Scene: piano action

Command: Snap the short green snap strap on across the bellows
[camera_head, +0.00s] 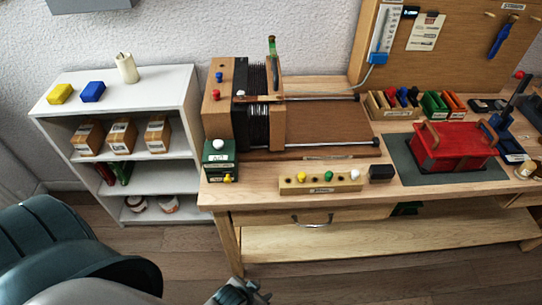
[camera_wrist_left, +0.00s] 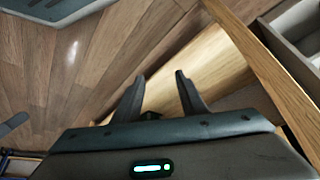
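The black pleated bellows (camera_head: 257,122) stands on the bench beside a wooden block at its left. A narrow upright piece with a green top (camera_head: 272,47) rises at the far side of the bellows; I cannot tell whether it is the short green snap strap. A dark green item (camera_head: 407,209) shows under the bench top, too small to identify. My left gripper (camera_head: 243,292) is low in front of the bench, well away from the bellows. In the left wrist view its two fingers (camera_wrist_left: 160,92) are apart with nothing held between them. My right gripper is out of view.
A white shelf unit (camera_head: 120,75) with boxes stands left of the bench. A peg block (camera_head: 320,184), a green box (camera_head: 219,157) and a red case (camera_head: 455,148) sit on the bench. A drawer handle (camera_head: 312,222) and lower shelf (camera_head: 380,238) are below.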

